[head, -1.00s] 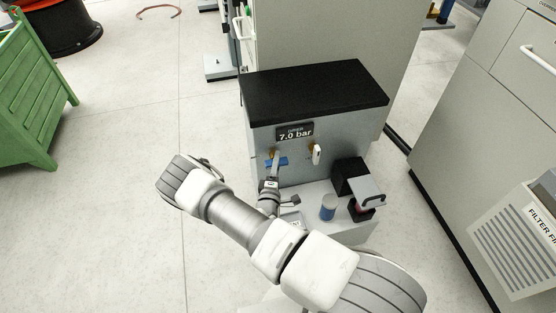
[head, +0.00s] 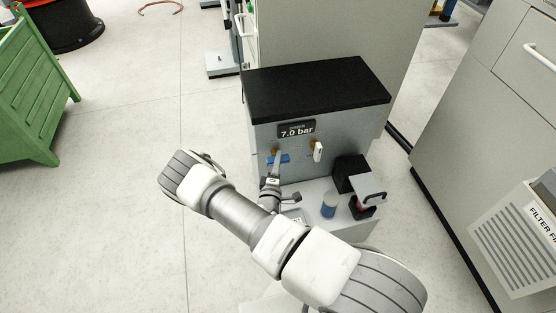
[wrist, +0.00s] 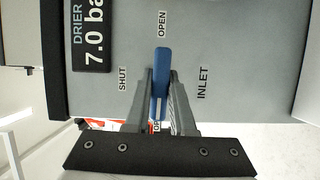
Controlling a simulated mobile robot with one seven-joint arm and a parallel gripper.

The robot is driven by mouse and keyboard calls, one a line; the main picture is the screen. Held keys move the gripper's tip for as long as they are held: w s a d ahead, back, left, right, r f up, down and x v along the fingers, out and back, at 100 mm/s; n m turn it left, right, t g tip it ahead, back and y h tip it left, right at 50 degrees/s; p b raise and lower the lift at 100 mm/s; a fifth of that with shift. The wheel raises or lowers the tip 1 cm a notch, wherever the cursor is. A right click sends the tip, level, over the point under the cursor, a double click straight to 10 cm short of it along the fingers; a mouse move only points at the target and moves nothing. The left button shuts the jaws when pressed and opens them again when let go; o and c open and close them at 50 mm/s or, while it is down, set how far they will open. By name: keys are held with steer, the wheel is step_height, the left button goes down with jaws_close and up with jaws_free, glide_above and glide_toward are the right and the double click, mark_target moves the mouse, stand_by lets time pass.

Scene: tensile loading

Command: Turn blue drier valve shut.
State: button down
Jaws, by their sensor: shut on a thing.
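The blue drier valve handle (head: 279,158) is on the front of the grey drier unit (head: 345,142), left of a white valve handle (head: 318,151). In the wrist view the blue handle (wrist: 161,82) lies along the line to the OPEN label (wrist: 162,24). The SHUT label (wrist: 122,78) is to its left and the INLET label (wrist: 202,83) to its right. My gripper (wrist: 161,95) is shut on the blue handle, with one finger on each side. In the head view my gripper (head: 274,165) reaches the handle from below.
The drier display (head: 296,130) reads 7.0 bar under a black top. On the ledge below stand a blue-and-white cup (head: 329,204) and a black device (head: 350,174). A green crate (head: 35,95) is at left, grey cabinets (head: 480,90) at right. Floor at left is clear.

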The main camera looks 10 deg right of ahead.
steer(key=shift+r, duration=0.1)
steer(key=m+p, duration=0.1)
steer(key=m, duration=0.1)
steer(key=m+g+y+p, duration=0.1)
steer(key=m, duration=0.1)
steer(key=shift+d+r+g+p, duration=0.1)
steer(key=shift+g+p, duration=0.2)
steer(key=m+y+p, duration=0.1)
steer(key=m+p, duration=0.1)
steer(key=m, duration=0.1)
steer(key=shift+m+g+y, duration=0.4)
steer(key=m+y+p, duration=0.1)
steer(key=m+p, duration=0.1)
steer(key=m, duration=0.1)
steer(key=shift+g+y, duration=0.3)
steer(key=shift+y, duration=0.1)
steer(key=shift+m+y+p, duration=0.3)
steer(key=shift+m+y, duration=0.6)
steer(key=shift+m, duration=0.2)
steer(key=shift+f, duration=0.2)
steer(key=c, duration=0.8)
jaws_free()
steer(key=shift+o, duration=0.2)
